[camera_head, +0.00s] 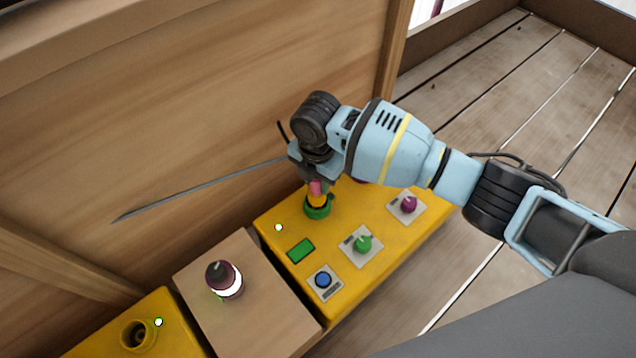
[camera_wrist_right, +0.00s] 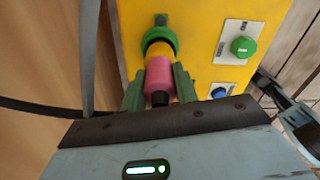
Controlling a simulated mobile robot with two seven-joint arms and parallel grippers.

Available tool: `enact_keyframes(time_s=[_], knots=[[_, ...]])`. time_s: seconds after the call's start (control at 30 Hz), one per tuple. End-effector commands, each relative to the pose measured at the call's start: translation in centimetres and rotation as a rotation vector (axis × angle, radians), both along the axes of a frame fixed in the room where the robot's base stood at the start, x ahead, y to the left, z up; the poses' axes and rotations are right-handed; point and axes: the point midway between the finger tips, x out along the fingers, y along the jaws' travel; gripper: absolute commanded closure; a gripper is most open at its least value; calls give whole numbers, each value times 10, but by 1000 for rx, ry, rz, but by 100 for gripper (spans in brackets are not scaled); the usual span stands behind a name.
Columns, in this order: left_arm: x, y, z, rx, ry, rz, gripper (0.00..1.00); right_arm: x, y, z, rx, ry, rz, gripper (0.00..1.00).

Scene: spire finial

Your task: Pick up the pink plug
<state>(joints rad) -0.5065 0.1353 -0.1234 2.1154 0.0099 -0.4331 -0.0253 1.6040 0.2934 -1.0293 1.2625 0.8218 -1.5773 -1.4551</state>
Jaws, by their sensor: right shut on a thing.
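The pink plug (camera_head: 316,188) stands at the green ring socket (camera_head: 317,211) on the yellow panel box (camera_head: 283,215). Its yellow lower part shows between the pink body and the ring. In the right wrist view the pink plug (camera_wrist_right: 159,75) sits between the two green fingertips, with its dark end toward the camera. My right gripper (camera_wrist_right: 159,90) is shut on the pink plug, above the socket. In the head view the right gripper (camera_head: 318,178) partly hides the plug's top. My left gripper is not in view.
The yellow box carries a green knob (camera_head: 363,243), a purple knob (camera_head: 408,204) and a blue button (camera_head: 323,280). A dark plug with a white band (camera_head: 224,280) stands on a wooden block (camera_head: 262,318). Another yellow box (camera_head: 175,335) has an open socket. A wooden wall rises behind.

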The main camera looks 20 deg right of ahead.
Motion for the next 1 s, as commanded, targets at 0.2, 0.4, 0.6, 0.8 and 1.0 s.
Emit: enact_keyframes(time_s=[0.2,0.4,0.6,0.8,1.0], knots=[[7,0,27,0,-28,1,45,-41,-6,7,1,-1,1,97],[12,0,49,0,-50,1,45,-82,-11,11,0,0,2,97],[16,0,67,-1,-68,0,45,-122,-16,14,0,0,2,97],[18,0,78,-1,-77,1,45,-148,-19,14,1,0,1,97],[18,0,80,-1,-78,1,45,-158,-20,14,1,-1,0,97]])
